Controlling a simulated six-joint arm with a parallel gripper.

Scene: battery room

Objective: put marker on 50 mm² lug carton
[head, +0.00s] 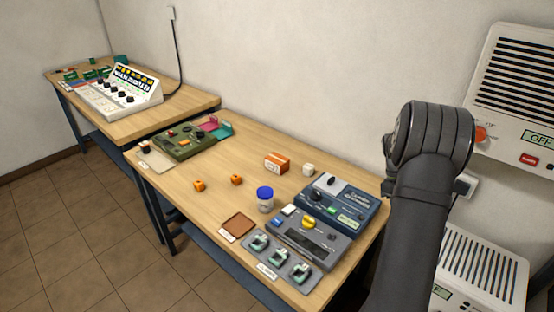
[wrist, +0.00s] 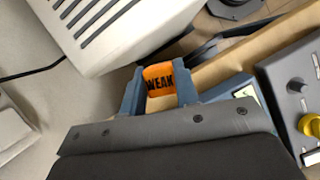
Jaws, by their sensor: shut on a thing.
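My gripper (wrist: 160,88) is shut on an orange block (wrist: 159,79) with the word WEAK on it; this is probably the marker. In the head view my gripper and the block are hidden, with my dark arm in front at the right. A small orange and white carton (head: 277,162) stands on the near table, towards the wall; its print is too small to read, so I cannot confirm it is the 50 mm² lug carton. It does not show in the wrist view.
Two orange cubes (head: 199,186) and a white cube (head: 308,169) sit on the near table (head: 210,217). A blue-lidded jar (head: 265,199) stands before the blue device (head: 340,203) and grey device (head: 308,237). White wall units (head: 518,95) are at right. Table around the carton is partly clear.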

